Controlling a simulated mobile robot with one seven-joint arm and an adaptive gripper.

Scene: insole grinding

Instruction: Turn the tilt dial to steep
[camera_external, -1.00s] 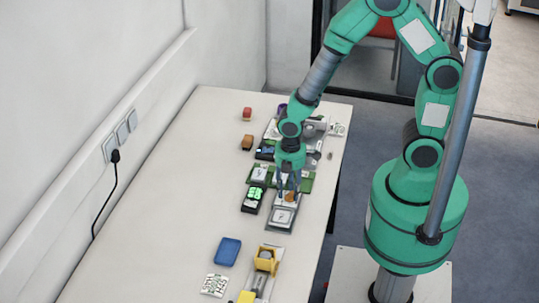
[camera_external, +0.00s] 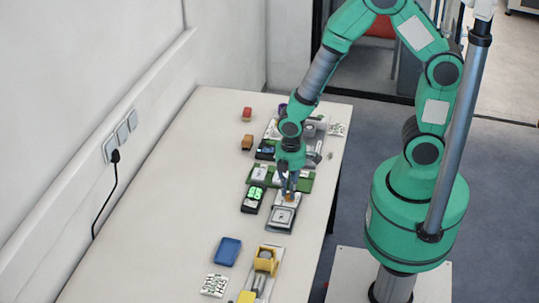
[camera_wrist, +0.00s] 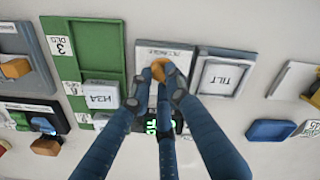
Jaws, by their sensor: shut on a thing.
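The tilt dial is an orange knob (camera_external: 289,197) on a pale panel, just behind a grey-framed plate (camera_external: 281,219). In the wrist view the knob (camera_wrist: 158,69) sits beside the plate, which reads TILT (camera_wrist: 221,76). My gripper (camera_external: 289,192) points down at the knob. In the wrist view my gripper's (camera_wrist: 160,77) fingers are shut on the knob from its sides. The fingers hide part of the knob and its panel, so I cannot read which setting it points to.
A box with a green display (camera_external: 253,198) stands left of the dial. A green tray (camera_external: 305,181) lies behind it. A blue block (camera_external: 228,251) and a yellow fixture (camera_external: 265,262) are nearer the front. The table's left side is clear.

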